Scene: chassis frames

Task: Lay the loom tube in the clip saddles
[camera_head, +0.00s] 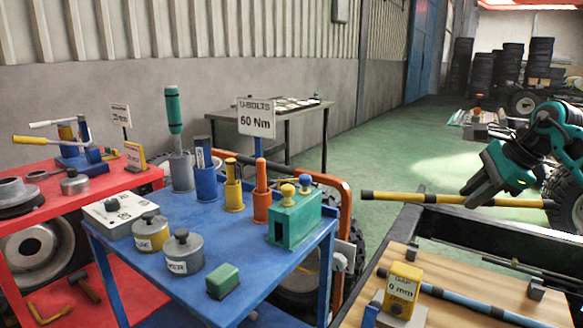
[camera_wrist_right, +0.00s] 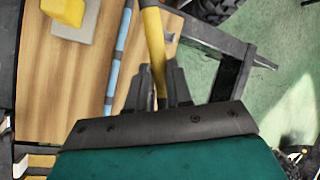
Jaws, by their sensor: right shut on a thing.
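A yellow tube with dark bands (camera_head: 415,198) is held level in the air, above the far edge of the wooden board; I take it as the loom tube. My right gripper (camera_head: 478,193) is shut around it toward its right part. In the right wrist view the yellow tube (camera_wrist_right: 153,40) runs between the fingers (camera_wrist_right: 161,88). Two small dark blocks on the board, one at the left (camera_head: 413,252) and one at the right (camera_head: 535,289), look like clip saddles. No tube shows in them. My left gripper is out of view.
A blue tube with dark bands (camera_head: 470,301) lies along the wooden board (camera_head: 455,272). A yellow gauge block marked 9 mm (camera_head: 403,285) stands at its left. A dark chassis rail (camera_head: 440,222) runs behind. A blue cart (camera_head: 245,258) with tools stands left.

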